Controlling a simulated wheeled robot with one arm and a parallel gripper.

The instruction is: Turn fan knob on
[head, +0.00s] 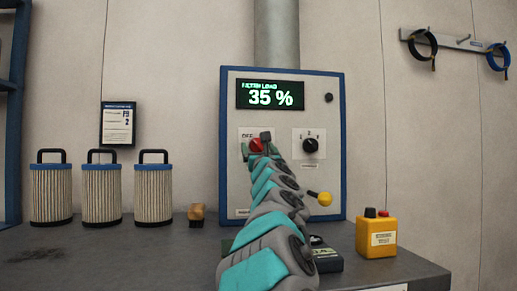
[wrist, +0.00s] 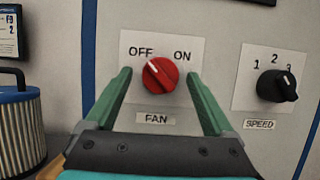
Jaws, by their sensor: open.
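The red fan knob (wrist: 160,75) sits on a white plate marked OFF and ON, with a FAN label below. Its white pointer line is turned to the upper left, toward OFF. My gripper (wrist: 160,88) is open in the wrist view, with one green finger on each side of the knob and gaps between. In the head view the knob (head: 256,146) shows at the end of my arm, and my gripper (head: 262,148) is partly hidden by the wrist. The control panel (head: 232,190) is grey with a blue rim. Its display (head: 270,95) reads 35 %.
A black speed knob (wrist: 277,86) is right of the fan knob. A yellow-tipped lever (head: 324,198) juts out at the panel's lower right. A yellow box (head: 376,238) with a red button stands on the bench right. Three filters (head: 102,194) stand left.

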